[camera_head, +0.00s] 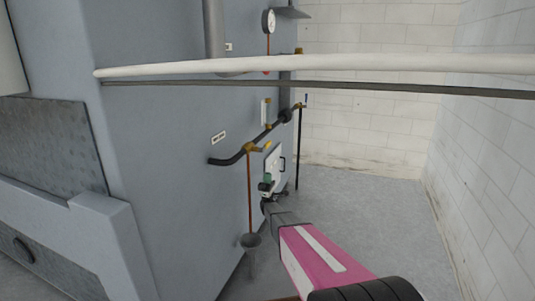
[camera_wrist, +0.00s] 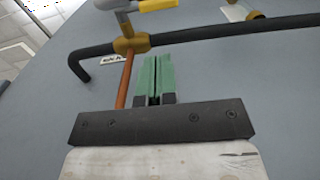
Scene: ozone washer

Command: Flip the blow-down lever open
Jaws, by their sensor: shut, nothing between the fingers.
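A brass valve (camera_head: 250,147) sits on a dark pipe on the side of the grey machine, with a copper pipe running down from it. Its yellow lever (camera_head: 261,149) points to the right. In the wrist view the brass valve (camera_wrist: 131,44) is ahead and left of the fingers, and the yellow lever (camera_wrist: 157,5) is at the top edge, on a grey metal arm. My gripper (camera_head: 266,183) is shut and empty, with green fingertips below and right of the valve. In the wrist view the fingertips (camera_wrist: 154,76) are apart from the lever.
A funnel-like drain (camera_head: 250,240) stands below the copper pipe. The dark pipe (camera_head: 222,160) runs along the machine to another brass valve (camera_head: 299,106). A white rail (camera_head: 320,66) crosses the upper view. The floor at right is clear, up to a white block wall (camera_head: 380,130).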

